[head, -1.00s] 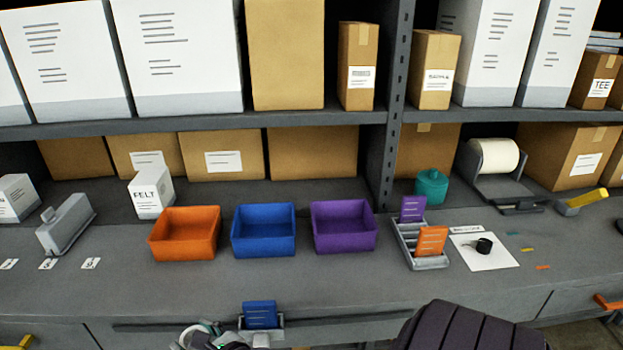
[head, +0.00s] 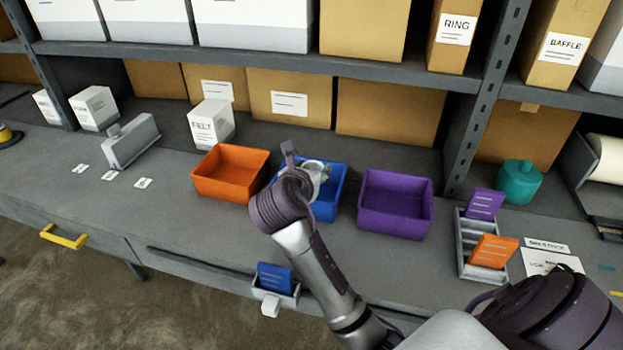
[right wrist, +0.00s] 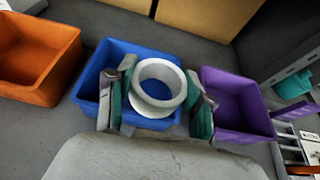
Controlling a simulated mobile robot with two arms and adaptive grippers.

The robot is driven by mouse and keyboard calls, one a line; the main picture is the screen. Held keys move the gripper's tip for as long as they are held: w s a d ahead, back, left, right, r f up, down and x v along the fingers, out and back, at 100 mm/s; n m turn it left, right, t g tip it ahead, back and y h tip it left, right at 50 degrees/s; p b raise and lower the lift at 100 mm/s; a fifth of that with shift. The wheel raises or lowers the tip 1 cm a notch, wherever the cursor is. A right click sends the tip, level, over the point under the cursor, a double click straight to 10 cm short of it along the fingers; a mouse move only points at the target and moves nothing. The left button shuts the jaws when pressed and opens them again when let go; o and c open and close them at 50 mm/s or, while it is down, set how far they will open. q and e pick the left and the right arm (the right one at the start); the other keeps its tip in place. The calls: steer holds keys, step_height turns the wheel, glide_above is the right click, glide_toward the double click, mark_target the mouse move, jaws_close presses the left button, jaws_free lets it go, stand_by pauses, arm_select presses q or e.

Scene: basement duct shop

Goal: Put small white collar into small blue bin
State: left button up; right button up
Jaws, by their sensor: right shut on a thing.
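The small white collar (right wrist: 158,108) is a ring with a flange, held between the two fingers of my right gripper (right wrist: 157,100). In the head view the collar (head: 318,168) shows only partly past my right gripper (head: 316,176). The gripper is shut on it and stands over the small blue bin (head: 332,202). In the right wrist view the collar appears over the opening of the blue bin (right wrist: 91,90). How high it is above the bin floor I cannot tell. My arm hides the bin's left front. My left gripper is not in view.
An orange bin (head: 215,188) stands left of the blue one and a purple bin (head: 394,221) to the right. A grey rack with cards (head: 470,262) is farther right. A white FELT box (head: 212,126) and shelf boxes stand behind.

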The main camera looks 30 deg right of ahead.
mark_target(310, 167)
steer(key=w, duration=0.1)
steer(key=w+d+f, duration=0.1)
steer(key=w+f, duration=0.1)
steer(key=shift+w+d+f, duration=0.1)
steer(key=shift+w+d, duration=0.05)
steer(key=shift+d, duration=0.25)
steer(key=w+f, duration=0.1)
steer(key=f, duration=0.1)
steer(key=w+d+f, duration=0.1)
steer(key=f, duration=0.1)
steer(key=w+d+f+p, duration=0.1)
steer(key=f, duration=0.1)
steer(key=shift+w+f, duration=0.1)
steer(key=shift+w, duration=0.2)
steer(key=shift+d+f, duration=0.1)
steer(key=shift+f, duration=0.75)
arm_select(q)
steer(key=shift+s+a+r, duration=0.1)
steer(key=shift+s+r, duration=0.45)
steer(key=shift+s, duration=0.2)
arm_select(e)
steer(key=o, duration=1)
steer(key=shift+s+f, duration=0.1)
steer(key=shift+f, duration=0.05)
